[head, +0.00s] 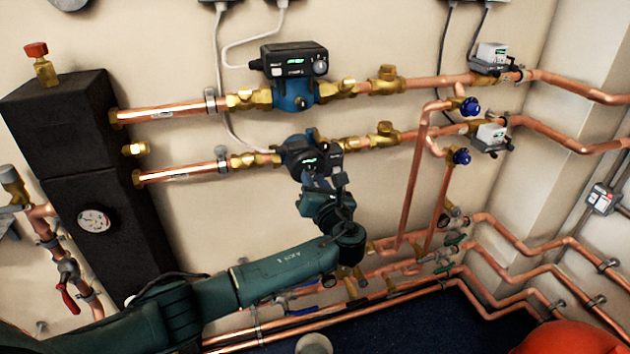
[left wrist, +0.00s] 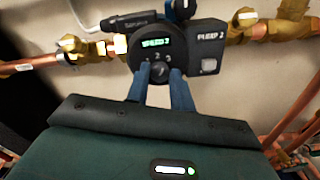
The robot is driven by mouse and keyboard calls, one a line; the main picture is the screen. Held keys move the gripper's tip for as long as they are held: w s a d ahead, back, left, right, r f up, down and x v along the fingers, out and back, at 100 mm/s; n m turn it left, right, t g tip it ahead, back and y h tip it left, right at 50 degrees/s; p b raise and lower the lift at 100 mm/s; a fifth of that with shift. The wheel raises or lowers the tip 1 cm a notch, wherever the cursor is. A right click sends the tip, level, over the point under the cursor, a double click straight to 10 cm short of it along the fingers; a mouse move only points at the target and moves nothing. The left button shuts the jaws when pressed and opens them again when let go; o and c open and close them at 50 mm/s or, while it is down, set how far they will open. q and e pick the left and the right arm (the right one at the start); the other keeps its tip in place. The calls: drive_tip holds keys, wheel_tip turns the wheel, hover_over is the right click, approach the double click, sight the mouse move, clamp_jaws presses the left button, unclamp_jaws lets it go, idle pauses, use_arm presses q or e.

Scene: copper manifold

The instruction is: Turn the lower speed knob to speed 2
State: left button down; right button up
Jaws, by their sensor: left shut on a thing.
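The lower pump (head: 292,153) sits on the lower copper pipe; its dark control head is partly hidden by my gripper in the head view. In the left wrist view its face shows a lit green display (left wrist: 156,42) reading SPEED and a digit too blurred to be sure of. The label PUMP 2 stands on the right. The round speed knob (left wrist: 160,73) sits below small printed numbers. My left gripper (head: 328,178) is at the pump's front, its two blue fingers on either side of the knob and shut on it. My right gripper is not in view.
The upper pump (head: 292,88) hangs just above on a parallel pipe. A black insulated block (head: 70,150) with a gauge stands left. Blue-handled valves (head: 462,157) and vertical copper pipes (head: 412,185) are close on the right. More pipes run low along the wall.

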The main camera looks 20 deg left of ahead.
use_arm(q)
drive_tip(key=shift+n+b, duration=0.3)
drive_tip(key=shift+n, duration=2.9)
drive_tip(key=c, duration=1.2)
unclamp_jaws()
drive_tip(key=shift+s, duration=0.15)
drive_tip(key=v, duration=1.3)
drive_tip(key=shift+b, duration=0.3)
